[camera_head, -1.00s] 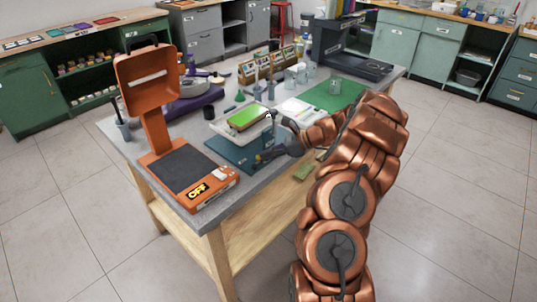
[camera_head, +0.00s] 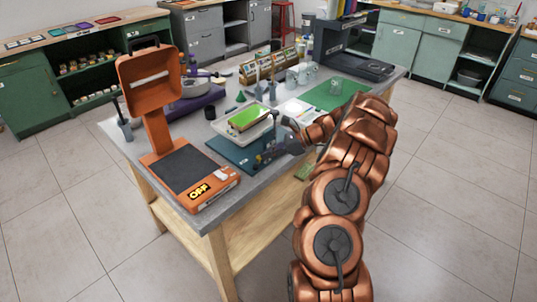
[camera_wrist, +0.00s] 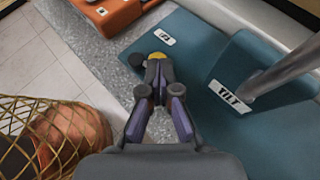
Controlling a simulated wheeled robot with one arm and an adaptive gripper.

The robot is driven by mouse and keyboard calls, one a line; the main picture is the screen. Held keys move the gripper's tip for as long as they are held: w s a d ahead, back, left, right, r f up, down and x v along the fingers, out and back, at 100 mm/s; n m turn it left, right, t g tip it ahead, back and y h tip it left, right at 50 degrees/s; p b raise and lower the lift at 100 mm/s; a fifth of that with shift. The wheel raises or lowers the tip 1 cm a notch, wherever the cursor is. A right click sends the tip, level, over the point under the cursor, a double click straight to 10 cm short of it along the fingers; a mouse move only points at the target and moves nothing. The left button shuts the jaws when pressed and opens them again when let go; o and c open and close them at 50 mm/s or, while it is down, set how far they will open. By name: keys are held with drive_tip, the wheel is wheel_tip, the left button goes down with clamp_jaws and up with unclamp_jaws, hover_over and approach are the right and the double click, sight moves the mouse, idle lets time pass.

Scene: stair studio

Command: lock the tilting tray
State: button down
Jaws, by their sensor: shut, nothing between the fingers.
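The tray (camera_head: 247,128) is pale, holds a bright green panel (camera_head: 243,117), and sits above a teal base (camera_head: 228,150) on the workbench. In the wrist view the teal base (camera_wrist: 205,105) carries a block labelled TILT (camera_wrist: 232,96), a grey post (camera_wrist: 285,72) and a second small label. A dark round knob (camera_wrist: 137,60) and a yellow piece (camera_wrist: 156,56) lie at the base's edge. My gripper (camera_wrist: 160,72) is shut, its tips beside the knob and close to or touching the yellow piece; contact is unclear.
An orange device marked OFF (camera_head: 195,185), with a raised lid, stands left of the base. Behind are a purple stand, cups, a row of small boxes and a green mat (camera_head: 335,95). The bench edge (camera_head: 275,183) is close to my arm.

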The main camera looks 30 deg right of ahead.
idle(0.9)
drive_tip(key=shift+w+a+p, duration=0.2)
drive_tip(key=shift+w+p, duration=0.1)
drive_tip(key=shift+w, duration=0.25)
drive_tip(key=shift+w+a+p, duration=0.15)
drive_tip(key=shift+w+p, duration=0.1)
drive_tip(key=shift+w, duration=0.3)
idle(1.4)
drive_tip(key=shift+s, duration=0.15)
idle(0.4)
drive_tip(key=shift+s+a, duration=0.25)
drive_tip(key=shift+s, duration=0.4)
drive_tip(key=shift+d, duration=0.1)
drive_tip(key=shift+d, duration=0.3)
drive_tip(key=d+r, duration=0.1)
drive_tip(key=d, duration=0.1)
drive_tip(key=s+d+r, duration=0.1)
drive_tip(key=d, duration=0.2)
drive_tip(key=s+d+r, duration=0.1)
drive_tip(key=d, duration=0.2)
drive_tip(key=shift+r, duration=0.1)
drive_tip(key=shift+w+v, duration=0.2)
drive_tip(key=shift+v, duration=0.85)
drive_tip(key=shift+w+v, duration=0.2)
drive_tip(key=shift+v, duration=0.9)
